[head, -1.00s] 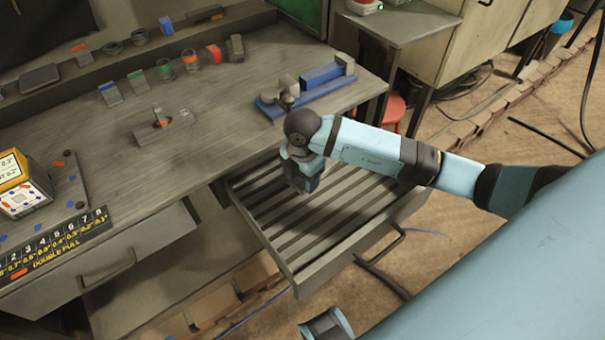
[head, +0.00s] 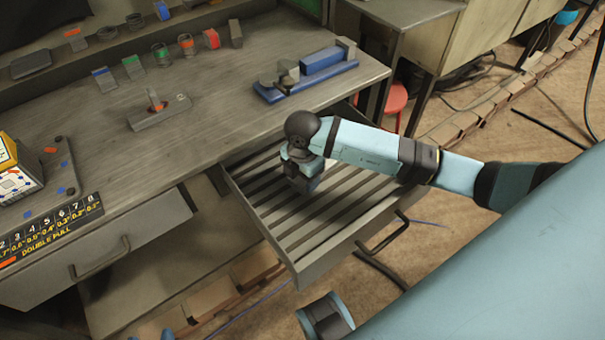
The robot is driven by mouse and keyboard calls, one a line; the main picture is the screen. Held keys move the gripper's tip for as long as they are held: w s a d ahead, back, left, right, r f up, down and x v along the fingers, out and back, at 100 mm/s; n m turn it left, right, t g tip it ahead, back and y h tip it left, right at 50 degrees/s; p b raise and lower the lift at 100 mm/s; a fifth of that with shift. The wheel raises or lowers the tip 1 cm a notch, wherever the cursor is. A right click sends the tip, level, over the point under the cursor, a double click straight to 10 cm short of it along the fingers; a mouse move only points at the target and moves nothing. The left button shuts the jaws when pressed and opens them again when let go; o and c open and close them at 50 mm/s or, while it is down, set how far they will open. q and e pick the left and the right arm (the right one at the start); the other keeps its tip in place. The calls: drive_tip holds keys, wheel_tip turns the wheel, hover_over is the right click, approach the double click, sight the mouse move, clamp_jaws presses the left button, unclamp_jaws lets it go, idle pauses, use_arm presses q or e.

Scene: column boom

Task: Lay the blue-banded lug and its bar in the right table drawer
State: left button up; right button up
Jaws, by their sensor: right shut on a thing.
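The right table drawer (head: 345,245) is pulled open below the table's right part, with dark slats across its floor. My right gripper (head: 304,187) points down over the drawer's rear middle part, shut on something. Its wrist and dark fingers hide what it holds, so I cannot make out the blue-banded lug or its bar there, nor whether the load touches the slats. My left gripper is not in view.
A blue fixture (head: 315,76) stands on the table behind the drawer. A grey block with an upright pin (head: 158,111) and several colour-banded pieces sit further left. A closed drawer (head: 100,250) is at left. The open drawer's front slats are bare.

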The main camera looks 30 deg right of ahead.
idle(0.4)
drive_tip(key=o, duration=1.3)
wheel_tip(320, 180, up, 14)
drive_tip(key=shift+f+p, duration=0.1)
drive_tip(key=shift+p, duration=0.65)
